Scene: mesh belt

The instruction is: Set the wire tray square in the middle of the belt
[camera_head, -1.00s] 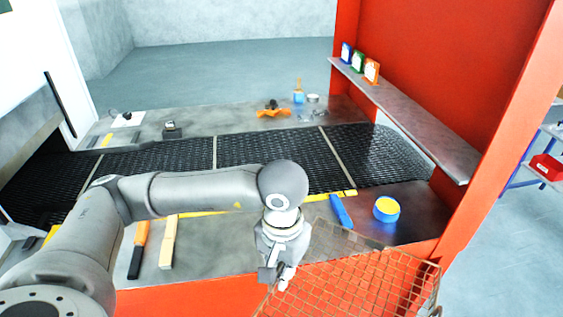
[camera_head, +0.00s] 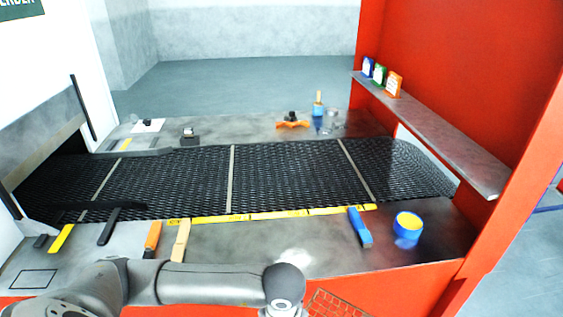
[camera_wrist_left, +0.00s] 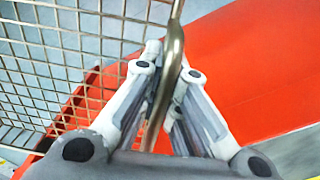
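The wire tray (camera_head: 338,306) shows only as a small piece of copper-coloured mesh at the bottom edge of the head view, in front of the red front panel. In the left wrist view its mesh (camera_wrist_left: 60,55) fills the upper left. My left gripper (camera_wrist_left: 170,70) has its fingers closed on either side of the tray's thick rim rod. In the head view the left gripper's fingers are cut off below the frame. The black mesh belt (camera_head: 290,178) runs across the workbench, with pale cross strips and no tray on it. My right gripper is not in view.
Along the belt's near edge lie yellow strips (camera_head: 280,215), an orange-handled tool (camera_head: 153,236), a wooden piece (camera_head: 181,240) and a blue-handled tool (camera_head: 360,228). A blue-and-yellow tape roll (camera_head: 407,226) sits at the right. A shelf (camera_head: 430,135) overhangs the belt's right end. The belt is clear.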

